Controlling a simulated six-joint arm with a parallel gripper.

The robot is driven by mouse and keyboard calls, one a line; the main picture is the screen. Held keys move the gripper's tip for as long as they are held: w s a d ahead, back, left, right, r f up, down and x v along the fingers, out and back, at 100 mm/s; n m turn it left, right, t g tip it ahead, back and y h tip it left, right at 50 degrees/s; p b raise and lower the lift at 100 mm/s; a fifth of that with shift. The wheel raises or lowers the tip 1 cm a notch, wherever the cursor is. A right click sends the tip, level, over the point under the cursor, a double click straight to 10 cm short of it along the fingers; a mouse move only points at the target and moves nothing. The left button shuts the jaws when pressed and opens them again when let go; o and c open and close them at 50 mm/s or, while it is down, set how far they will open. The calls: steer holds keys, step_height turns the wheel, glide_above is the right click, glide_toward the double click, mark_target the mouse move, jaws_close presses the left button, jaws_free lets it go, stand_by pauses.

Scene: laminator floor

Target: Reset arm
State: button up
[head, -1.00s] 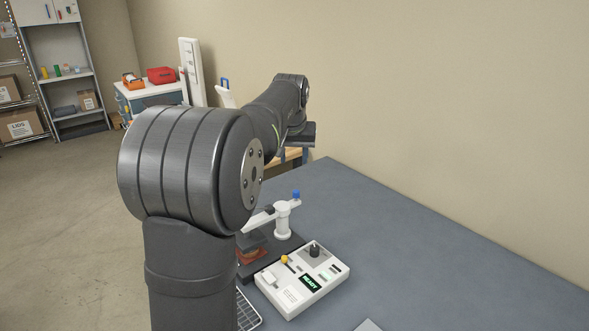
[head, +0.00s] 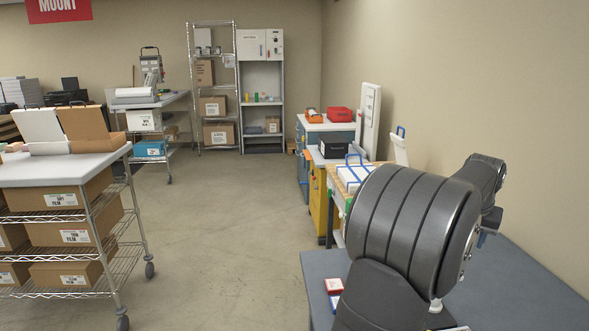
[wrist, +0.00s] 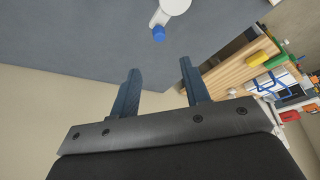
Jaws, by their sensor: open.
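My gripper (wrist: 160,85) is open in the wrist view, its two dark blue fingers apart with nothing between them. Beyond the fingers is the blue-grey table top (wrist: 90,35). A white post with a blue knob (wrist: 159,34) stands at the top of the wrist view, apart from the fingers. In the head view my arm fills the right side over the blue-grey table (head: 530,285). My gripper is mostly hidden behind the arm there.
A wooden-topped stand (wrist: 240,70) lies beside the table's edge. A wire cart (head: 70,215) with boxes is at the left. A yellow cabinet (head: 318,195) and shelving (head: 262,100) are farther back. The floor between is clear.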

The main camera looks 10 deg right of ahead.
steer(key=x, duration=1.1)
steer(key=shift+w+d+f, duration=0.1)
steer(key=shift+d+f, duration=0.05)
steer(key=shift+f, duration=0.15)
steer(key=shift+r, duration=0.1)
steer(key=v, duration=1.7)
steer(key=x, duration=1.7)
steer(key=shift+f, duration=0.25)
steer(key=shift+s+r+m+h, duration=0.2)
steer(key=shift+s+m+h, duration=0.1)
steer(key=shift+m, duration=0.3)
steer(key=shift+s+a+m+g, duration=0.2)
steer(key=shift+s+m+g, duration=0.3)
steer(key=shift+m, duration=0.6)
